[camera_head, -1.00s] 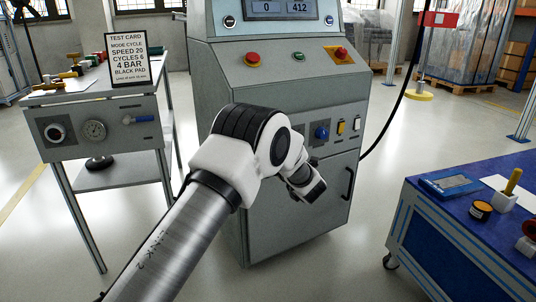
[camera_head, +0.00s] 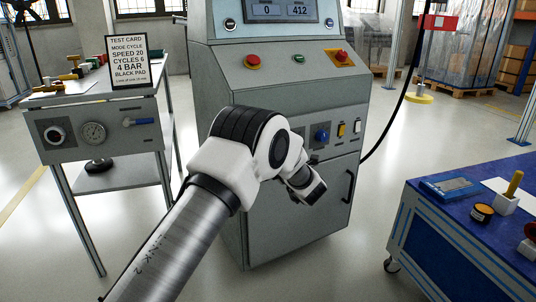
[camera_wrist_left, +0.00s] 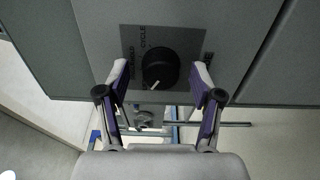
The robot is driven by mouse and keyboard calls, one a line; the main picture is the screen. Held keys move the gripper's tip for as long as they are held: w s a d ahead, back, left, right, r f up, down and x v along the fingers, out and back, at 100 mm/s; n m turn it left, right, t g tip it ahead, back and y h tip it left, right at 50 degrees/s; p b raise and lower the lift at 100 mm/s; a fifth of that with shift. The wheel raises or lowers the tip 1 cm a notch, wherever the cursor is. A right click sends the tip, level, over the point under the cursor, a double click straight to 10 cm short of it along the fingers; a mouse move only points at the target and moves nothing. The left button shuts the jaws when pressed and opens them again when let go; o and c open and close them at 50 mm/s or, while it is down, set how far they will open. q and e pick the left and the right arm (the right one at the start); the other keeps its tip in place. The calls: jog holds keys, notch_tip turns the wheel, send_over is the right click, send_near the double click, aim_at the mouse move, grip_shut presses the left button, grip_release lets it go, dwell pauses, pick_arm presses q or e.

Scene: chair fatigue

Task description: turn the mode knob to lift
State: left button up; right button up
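The mode knob (camera_wrist_left: 160,68) is round and black with a white pointer line. In the left wrist view it sits on a dark label plate (camera_wrist_left: 183,35) on the grey cabinet, and its line points down and left. The word CYCLE is readable; other labels are partly hidden or too small to read. My left gripper (camera_wrist_left: 160,76) is open, with one fingertip on each side of the knob and visible gaps between. My right gripper is not in view.
The grey test machine (camera_head: 290,77) carries a red button (camera_head: 252,62), a blue knob (camera_head: 322,135) and a yellow switch (camera_head: 341,130). A test card (camera_head: 129,60) stands on the left bench. A blue workbench (camera_head: 470,235) stands at right. Floor between is clear.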

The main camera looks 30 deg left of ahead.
pick_arm(q)
jog(key=v, duration=1.2)
